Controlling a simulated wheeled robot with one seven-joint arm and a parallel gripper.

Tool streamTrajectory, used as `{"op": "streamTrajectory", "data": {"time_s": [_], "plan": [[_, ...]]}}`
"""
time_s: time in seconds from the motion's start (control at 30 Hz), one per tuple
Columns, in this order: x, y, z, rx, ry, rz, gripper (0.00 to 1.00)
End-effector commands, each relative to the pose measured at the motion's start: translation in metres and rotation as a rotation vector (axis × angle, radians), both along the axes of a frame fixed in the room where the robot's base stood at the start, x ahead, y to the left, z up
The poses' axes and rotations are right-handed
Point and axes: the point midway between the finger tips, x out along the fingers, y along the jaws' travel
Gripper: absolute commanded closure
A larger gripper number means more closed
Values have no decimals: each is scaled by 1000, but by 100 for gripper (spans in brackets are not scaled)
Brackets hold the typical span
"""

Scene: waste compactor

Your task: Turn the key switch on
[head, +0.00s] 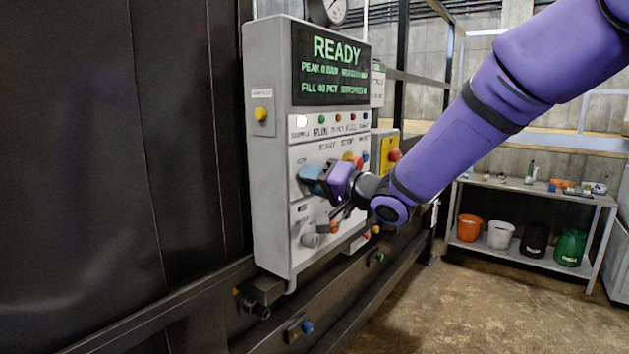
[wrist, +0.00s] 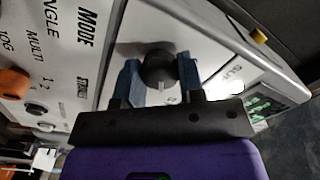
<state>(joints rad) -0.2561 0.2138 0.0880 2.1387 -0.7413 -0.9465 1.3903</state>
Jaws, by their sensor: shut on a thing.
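The key switch (wrist: 158,66) shows in the wrist view as a round black knob with a small pale mark at its lower edge, on the light panel face. My gripper (wrist: 160,76) has its two blue fingers shut on it, one on each side. In the head view my gripper (head: 313,178) is at the left part of the control panel (head: 265,195), below the indicator lamps, and hides the key switch there. The panel's screen (head: 330,68) reads READY.
An orange knob (wrist: 13,83) sits beside the MODE lettering in the wrist view. In the head view, a grey knob (head: 310,240) lies below my gripper and coloured buttons (head: 352,160) lie to its right. A shelf with buckets (head: 500,234) stands at the right.

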Motion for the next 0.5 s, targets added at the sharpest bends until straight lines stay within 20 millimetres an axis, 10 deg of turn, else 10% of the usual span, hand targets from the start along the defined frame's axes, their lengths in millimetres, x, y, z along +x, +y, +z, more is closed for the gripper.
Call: {"op": "streamTrajectory", "data": {"time_s": [0.23, 0.27, 0.33, 0.5], "plan": [[0, 0, 0, -1, 0, -1, 88], [0, 0, 0, -1, 0, -1, 60], [0, 0, 0, -1, 0, -1, 44], [0, 0, 0, -1, 0, -1, 39]]}}
